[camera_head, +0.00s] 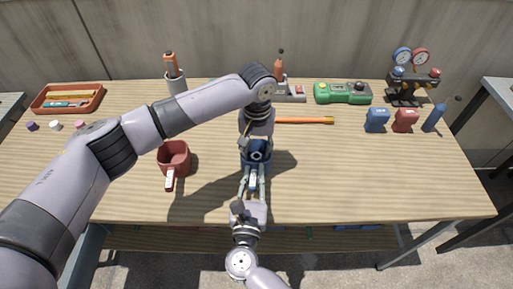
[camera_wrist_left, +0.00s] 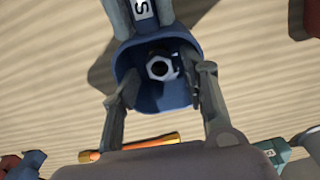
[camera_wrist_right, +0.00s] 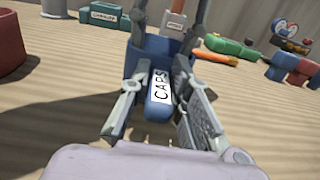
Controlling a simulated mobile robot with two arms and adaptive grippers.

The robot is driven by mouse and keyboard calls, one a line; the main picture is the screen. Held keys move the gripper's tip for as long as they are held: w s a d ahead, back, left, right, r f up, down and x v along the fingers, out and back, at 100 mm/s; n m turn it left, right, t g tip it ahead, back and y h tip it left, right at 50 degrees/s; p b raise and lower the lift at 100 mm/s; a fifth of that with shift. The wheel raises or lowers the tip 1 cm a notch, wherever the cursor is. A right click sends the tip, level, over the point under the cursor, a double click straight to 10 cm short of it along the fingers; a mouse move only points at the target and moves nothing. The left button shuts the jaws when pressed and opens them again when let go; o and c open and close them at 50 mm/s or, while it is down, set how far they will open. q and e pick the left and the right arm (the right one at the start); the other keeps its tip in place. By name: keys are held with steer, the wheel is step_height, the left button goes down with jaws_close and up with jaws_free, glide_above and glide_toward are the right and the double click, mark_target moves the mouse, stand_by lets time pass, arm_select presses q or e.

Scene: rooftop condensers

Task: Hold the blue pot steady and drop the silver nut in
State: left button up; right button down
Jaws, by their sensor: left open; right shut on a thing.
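The blue pot (camera_head: 265,146) stands near the table's front middle, its handle toward me with a white "CAPS" label. My right gripper (camera_head: 253,186) is shut on this handle; the right wrist view shows the labelled handle (camera_wrist_right: 157,107) between its fingers. My left gripper (camera_head: 257,137) is above the pot, its fingers spread and empty. The silver nut (camera_wrist_left: 160,67) shows within the pot's mouth in the left wrist view, clear of both left fingers. It also shows in the head view (camera_head: 257,155). I cannot tell whether it rests on the bottom.
A red pot (camera_head: 174,157) stands left of the blue one. An orange tray (camera_head: 68,98), a green box (camera_head: 342,92), small blue (camera_head: 376,121) and red (camera_head: 405,121) containers and a gauge stand (camera_head: 408,88) are farther off. The front right table is clear.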

mark_target(257, 155)
arm_select(q)
steer(key=shift+r, duration=0.15)
step_height(257, 155, up, 12)
stand_by(0.3)
arm_select(e)
steer(key=c, duration=1.4)
jaws_free()
steer(key=shift+o, duration=0.2)
steer(key=o, duration=0.4)
